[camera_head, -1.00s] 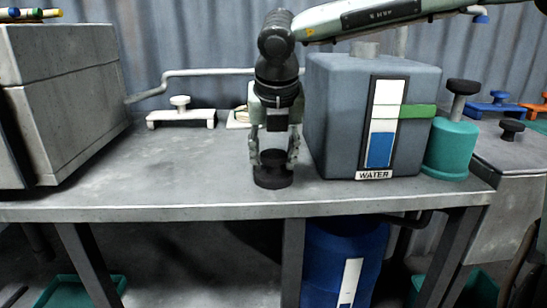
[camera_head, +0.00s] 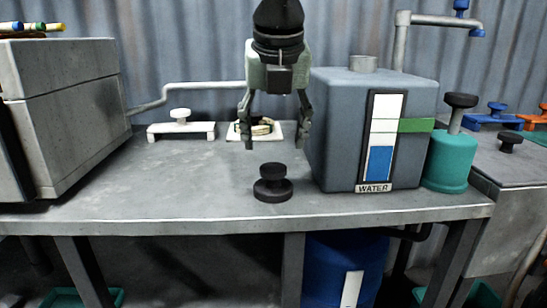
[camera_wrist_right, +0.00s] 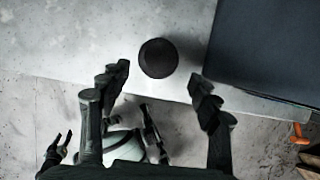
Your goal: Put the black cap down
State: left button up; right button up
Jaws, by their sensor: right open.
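The black cap (camera_head: 272,184), a round disc with a knob on top, stands upright on the grey metal table (camera_head: 190,185) near its front edge, left of the water tank. In the right wrist view the cap (camera_wrist_right: 158,58) shows from above, beyond and between the fingers. My right gripper (camera_head: 275,142) is open and empty, above the cap and apart from it. Its two fingers (camera_wrist_right: 160,90) are spread in the right wrist view. My left gripper does not show in the head view; a small dark two-pronged shape at the lower left of the wrist view is unclear.
The grey water tank (camera_head: 335,130) stands close to the right of the cap, with a teal container (camera_head: 450,155) beyond it. A white-knobbed bracket (camera_head: 180,128) and a white plate (camera_head: 236,133) lie behind. A large grey box (camera_head: 70,110) stands left. The table's left middle is clear.

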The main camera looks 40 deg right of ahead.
jog(key=shift+v, duration=1.65)
